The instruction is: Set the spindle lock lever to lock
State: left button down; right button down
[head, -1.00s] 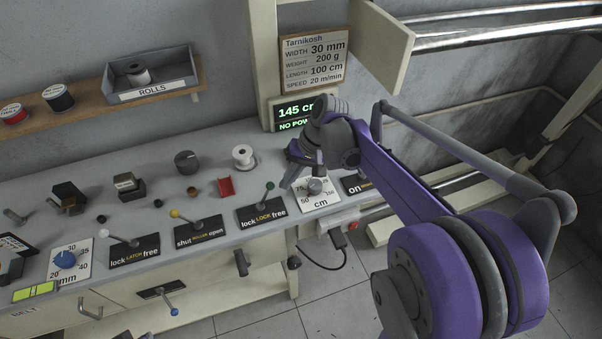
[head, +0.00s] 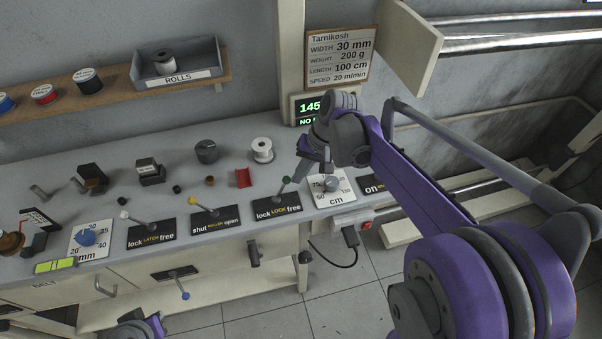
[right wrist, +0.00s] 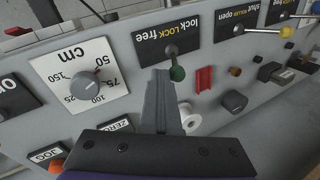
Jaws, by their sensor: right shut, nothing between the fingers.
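The spindle lock lever has a dark green knob (head: 286,180) on a short stem. It rises from the black plate marked lock LOCK free (head: 277,206), leaning a little toward the "free" side. My right gripper (head: 299,179) is shut and empty. It reaches down just to the right of the knob. In the right wrist view, which sees the panel upside down, the shut fingers (right wrist: 161,78) are close beside the green knob (right wrist: 177,73), on its "free" side. I cannot tell whether they touch it. Only a bit of my left arm shows at the bottom edge, without its fingers.
The cm dial (head: 331,184) is right of the plate. The roller lever (head: 193,201) and latch lever (head: 125,215) stand to the left. A red bracket (head: 243,178) and a white spool (head: 262,149) are behind. The display (head: 309,110) stands at the back.

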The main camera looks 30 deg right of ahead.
jog(key=shift+w+a+r+h+p, duration=0.2)
jog(key=shift+a+r+h+p, duration=0.25)
jog(key=shift+a+h, duration=0.4)
jog(key=w+a+g+h+b, duration=0.1)
jog(key=a+h, duration=0.5)
jog(key=a, duration=0.1)
jog(key=shift+w+a+r+g, duration=0.3)
jog(key=shift+w+g, duration=0.1)
jog(key=shift+a, duration=0.1)
